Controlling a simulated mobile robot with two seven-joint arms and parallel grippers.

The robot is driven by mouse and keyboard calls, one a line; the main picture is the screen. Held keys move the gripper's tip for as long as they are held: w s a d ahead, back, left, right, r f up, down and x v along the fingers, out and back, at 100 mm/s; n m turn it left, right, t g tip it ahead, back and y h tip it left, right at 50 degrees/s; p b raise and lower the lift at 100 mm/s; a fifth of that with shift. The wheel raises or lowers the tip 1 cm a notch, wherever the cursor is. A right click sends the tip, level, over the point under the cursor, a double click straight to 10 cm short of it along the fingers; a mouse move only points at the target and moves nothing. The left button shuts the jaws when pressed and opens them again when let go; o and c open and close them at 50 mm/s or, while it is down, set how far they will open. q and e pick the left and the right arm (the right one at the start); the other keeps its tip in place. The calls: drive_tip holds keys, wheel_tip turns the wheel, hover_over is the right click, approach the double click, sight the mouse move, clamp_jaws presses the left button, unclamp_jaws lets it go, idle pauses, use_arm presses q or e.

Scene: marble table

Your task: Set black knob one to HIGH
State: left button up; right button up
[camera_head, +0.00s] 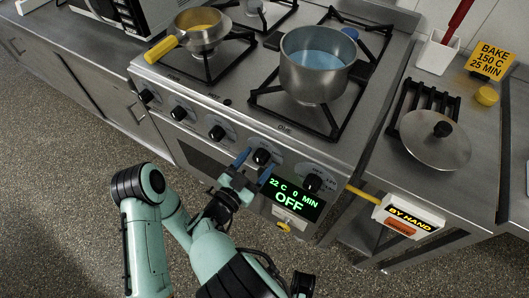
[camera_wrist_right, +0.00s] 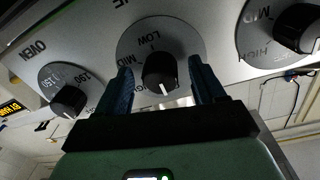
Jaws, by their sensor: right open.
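The stove front carries a row of black knobs. My right gripper (camera_head: 255,164) is open, with its blue fingers on either side of one black knob (camera_head: 262,157), second from the right. In the right wrist view this knob (camera_wrist_right: 159,72) sits between the two fingers (camera_wrist_right: 163,86); contact cannot be told. Its white mark points down in that view, away from the LOW and MID labels on its dial (camera_wrist_right: 140,38). My left gripper is not in view.
The oven knob (camera_wrist_right: 68,98) and another burner knob (camera_wrist_right: 300,28) flank the fingers. A display (camera_head: 292,199) reads OFF below the knobs. A pot (camera_head: 315,65) and a yellow-handled pan (camera_head: 197,32) stand on the stove. A lid (camera_head: 435,145) lies on the right counter.

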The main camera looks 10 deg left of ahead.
drive_tip(key=shift+w, duration=0.25)
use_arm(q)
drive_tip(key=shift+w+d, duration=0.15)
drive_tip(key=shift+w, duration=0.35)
use_arm(e)
drive_tip(key=shift+s, duration=0.1)
drive_tip(key=c, duration=1.1)
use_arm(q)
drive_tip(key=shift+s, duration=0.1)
use_arm(e)
drive_tip(key=shift+o, duration=0.2)
